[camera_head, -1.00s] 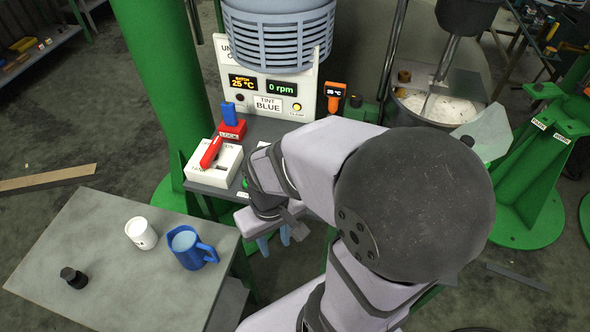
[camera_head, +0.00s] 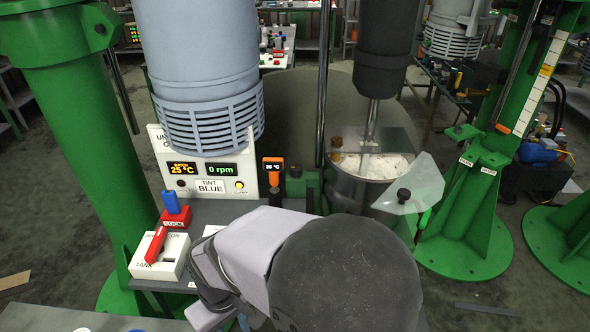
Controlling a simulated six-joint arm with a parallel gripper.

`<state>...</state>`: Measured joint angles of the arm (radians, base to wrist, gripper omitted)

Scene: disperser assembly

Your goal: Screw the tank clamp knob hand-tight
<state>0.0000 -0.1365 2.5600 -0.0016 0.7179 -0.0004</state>
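The steel tank (camera_head: 345,190) with pale contents stands right of the middle under a dark mixing head with a shaft. A black knob (camera_head: 404,195) shows by a translucent curved guard (camera_head: 408,180) at the tank's right side. I cannot tell whether this is the clamp knob or how tight it is. My gripper (camera_head: 243,322) is at the bottom edge, left of and nearer than the tank, apart from it. Only a bit of a blue finger shows; the rest is hidden by my arm or cut off. I see nothing held in it.
The control panel (camera_head: 206,193) reads 25 °C and 0 rpm. A red lock block (camera_head: 176,219) with a blue top and a white switch box (camera_head: 167,262) with a red lever sit left of my arm. Green stands (camera_head: 463,220) rise at right. A grey motor housing hangs above the panel.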

